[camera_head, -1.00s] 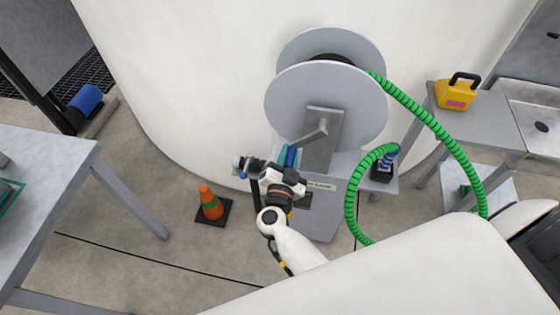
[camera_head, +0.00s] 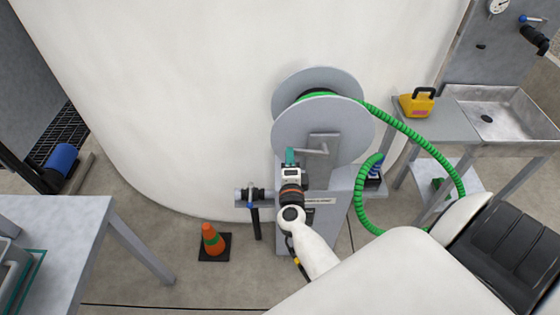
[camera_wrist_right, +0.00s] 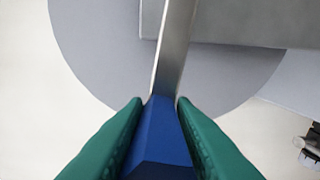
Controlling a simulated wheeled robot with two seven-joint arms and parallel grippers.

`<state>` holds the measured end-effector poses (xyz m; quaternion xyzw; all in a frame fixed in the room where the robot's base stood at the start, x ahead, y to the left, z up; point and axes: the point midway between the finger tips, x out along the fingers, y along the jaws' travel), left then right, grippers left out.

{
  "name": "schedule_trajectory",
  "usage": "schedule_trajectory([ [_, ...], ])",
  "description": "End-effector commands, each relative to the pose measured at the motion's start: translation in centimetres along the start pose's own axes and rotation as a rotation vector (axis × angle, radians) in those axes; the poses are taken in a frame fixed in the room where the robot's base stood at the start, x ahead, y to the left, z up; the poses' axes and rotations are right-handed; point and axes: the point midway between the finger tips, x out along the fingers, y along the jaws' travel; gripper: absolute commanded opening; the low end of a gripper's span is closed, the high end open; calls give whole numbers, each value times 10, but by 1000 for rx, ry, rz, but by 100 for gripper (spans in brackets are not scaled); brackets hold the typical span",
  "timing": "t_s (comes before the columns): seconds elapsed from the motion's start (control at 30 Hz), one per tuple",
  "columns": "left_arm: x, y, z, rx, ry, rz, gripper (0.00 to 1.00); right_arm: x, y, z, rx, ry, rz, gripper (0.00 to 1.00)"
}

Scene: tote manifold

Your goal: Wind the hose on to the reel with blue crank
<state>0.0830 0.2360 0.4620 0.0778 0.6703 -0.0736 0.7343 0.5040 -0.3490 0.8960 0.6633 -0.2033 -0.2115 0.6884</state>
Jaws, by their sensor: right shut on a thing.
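The grey reel (camera_head: 320,130) stands on a grey stand against the white curved wall. Green hose (camera_head: 412,137) runs from the reel's top to the right, and some green shows wound between its two discs. The grey crank arm (camera_head: 310,151) is on the reel's front face. In the right wrist view the blue crank handle (camera_wrist_right: 160,140) sits between the green fingers of my right gripper (camera_wrist_right: 160,120), which is shut on it. In the head view my right gripper (camera_head: 290,158) is at the crank and hides the handle. My left gripper is not in view.
A grey side table holds a yellow container (camera_head: 417,103), with a metal sink (camera_head: 500,115) beside it. An orange cone (camera_head: 212,240) stands on the floor left of the stand. A grey table (camera_head: 60,235) is at the lower left. The hose loops right of the stand.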

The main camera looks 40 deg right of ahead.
Motion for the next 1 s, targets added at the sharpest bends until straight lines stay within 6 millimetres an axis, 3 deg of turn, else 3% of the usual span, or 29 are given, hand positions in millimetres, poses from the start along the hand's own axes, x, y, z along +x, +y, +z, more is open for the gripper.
schedule_trajectory([
  [0.03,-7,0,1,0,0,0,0,2,11,2,42,1,6,0],
  [0.5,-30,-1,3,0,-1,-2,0,2,52,23,486,4,6,0],
  [1.0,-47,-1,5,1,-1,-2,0,2,76,55,877,4,5,0],
])
